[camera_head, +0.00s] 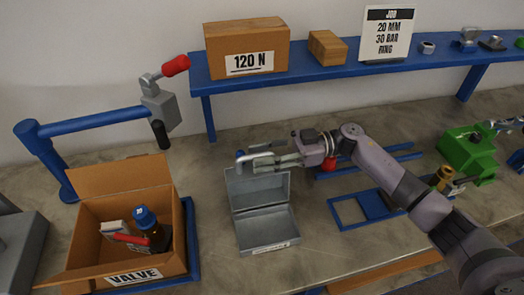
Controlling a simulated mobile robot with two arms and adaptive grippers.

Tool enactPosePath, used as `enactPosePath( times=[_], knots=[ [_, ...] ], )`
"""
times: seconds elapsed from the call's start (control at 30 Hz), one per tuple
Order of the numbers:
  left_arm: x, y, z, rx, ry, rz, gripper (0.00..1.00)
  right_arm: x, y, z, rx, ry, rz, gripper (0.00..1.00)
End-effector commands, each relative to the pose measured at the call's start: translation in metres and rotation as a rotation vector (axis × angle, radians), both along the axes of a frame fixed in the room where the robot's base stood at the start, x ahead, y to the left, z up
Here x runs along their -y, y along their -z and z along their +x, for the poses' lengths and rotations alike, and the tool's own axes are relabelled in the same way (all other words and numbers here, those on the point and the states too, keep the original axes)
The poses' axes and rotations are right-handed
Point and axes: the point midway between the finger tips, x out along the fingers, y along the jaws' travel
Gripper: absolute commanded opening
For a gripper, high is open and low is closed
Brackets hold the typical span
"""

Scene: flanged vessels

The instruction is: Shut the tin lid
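The grey metal tin (268,232) stands on the bench with its lid (262,190) raised upright at the back, so its empty inside shows. A white label is on its front. My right gripper (258,158) is at the top edge of the lid, reaching in from the right. Its fingers look apart, with a gap between them, and nothing is seen held. I cannot tell whether a finger touches the lid. My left gripper is not in view.
An open cardboard box (127,235) labelled VALVE stands left of the tin, holding a blue-capped bottle (152,230). Blue frames (365,206) and a green block (468,152) lie right. A blue shelf (350,72) runs behind.

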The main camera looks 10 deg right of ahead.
Motion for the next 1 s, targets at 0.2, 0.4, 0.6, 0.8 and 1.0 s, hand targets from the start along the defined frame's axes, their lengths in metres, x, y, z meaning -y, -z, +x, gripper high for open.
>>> enactPosePath(
  times=[0.2,0.4,0.6,0.8,1.0],
  knots=[
    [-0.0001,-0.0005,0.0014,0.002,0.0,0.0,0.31,-0.0024,0.0006,-0.0002,0.0,0.0,-0.001,0.33],
    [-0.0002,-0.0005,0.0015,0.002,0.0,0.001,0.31,-0.0022,0.0006,-0.0002,0.0,0.0,-0.001,0.26],
    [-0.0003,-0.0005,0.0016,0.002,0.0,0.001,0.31,-0.002,0.0005,-0.0001,0.0,0.0,-0.001,0.12],
    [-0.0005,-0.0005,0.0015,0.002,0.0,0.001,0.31,-0.002,0.0004,-0.0001,0.0,0.0,-0.001,0.0],
    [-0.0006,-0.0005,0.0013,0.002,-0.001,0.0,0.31,-0.0019,0.0004,-0.0001,0.0,0.0,-0.001,0.0]
  ],
)
